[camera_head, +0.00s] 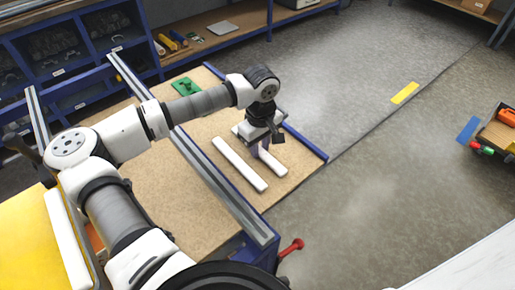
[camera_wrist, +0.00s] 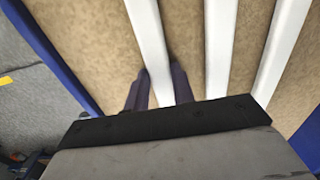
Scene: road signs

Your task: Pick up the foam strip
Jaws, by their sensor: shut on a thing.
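A white foam strip (camera_head: 273,164) lies along the tan board, partly hidden by my gripper. In the wrist view the held foam strip (camera_wrist: 149,40) runs between my two dark fingers. My gripper (camera_head: 257,151) points down at the board and is shut on this strip around its narrow width; it also shows in the wrist view (camera_wrist: 160,76). The strip's near part is hidden behind the gripper body in the wrist view. A second white strip (camera_head: 240,164) lies roughly parallel beside it, apart from the fingers, and shows in the wrist view (camera_wrist: 217,50).
The tan board (camera_head: 205,225) has a blue edge (camera_head: 307,144) on its far side and a metal rail (camera_head: 225,187) across it. A green piece (camera_head: 186,88) lies at the back. A red-ended tool (camera_head: 292,246) sticks out at the front. Open floor lies right.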

